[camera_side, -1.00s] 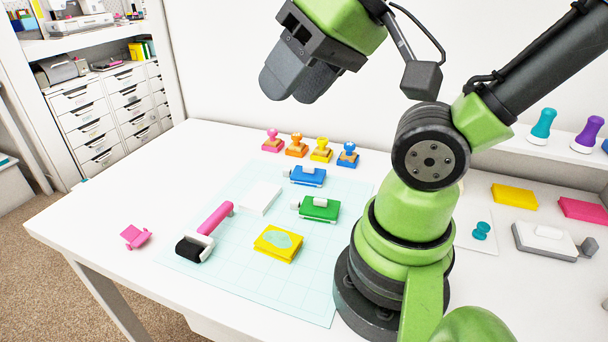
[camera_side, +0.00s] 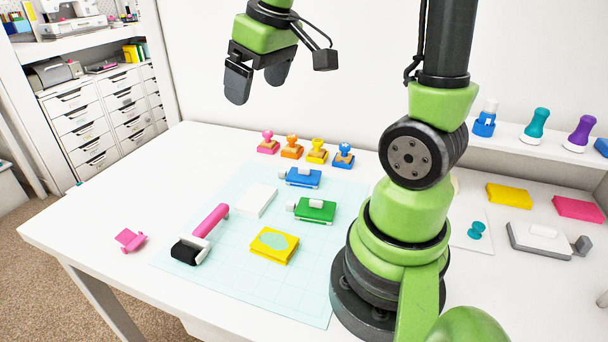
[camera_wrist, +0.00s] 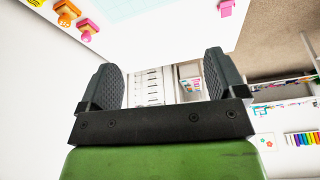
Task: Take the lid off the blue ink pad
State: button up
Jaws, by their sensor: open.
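The blue ink pad (camera_side: 303,178) lies on the pale green mat with its blue lid on top. A light-coloured handle or knob shows on it. My gripper (camera_side: 258,84) is open and empty, high above the back of the table and up and to the left of the blue pad. In the wrist view my gripper (camera_wrist: 165,76) has its two fingers apart with nothing between them. The blue pad is out of the wrist view.
A green ink pad (camera_side: 316,210), white block (camera_side: 256,201), yellow pad (camera_side: 274,245) and pink-handled roller (camera_side: 210,220) lie around it. Several stamps (camera_side: 291,148) stand behind, near the wall. A pink item (camera_side: 130,240) lies left. The mat (camera_side: 225,270) has bare room in front.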

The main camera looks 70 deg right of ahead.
jog(key=w+d+f+n+g, duration=0.1)
jog(key=d+f+n+g, duration=0.15)
jog(key=d+f, duration=0.75)
jog(key=g, duration=0.2)
send_near(304, 168)
jog(key=shift+d+f+t+y, duration=0.1)
jog(key=shift+t+y, duration=0.15)
jog(key=shift+y, duration=0.05)
notch_tip(304, 168, down, 4)
jog(key=shift+r+n, duration=0.15)
jog(key=shift+n, duration=0.1)
jog(key=shift+s+d+f, duration=0.1)
jog(key=shift+d+f, duration=0.05)
jog(key=shift+f, duration=1.4)
jog(key=shift+s+d+f, duration=0.1)
jog(key=shift+f, duration=1.5)
jog(key=c, duration=1)
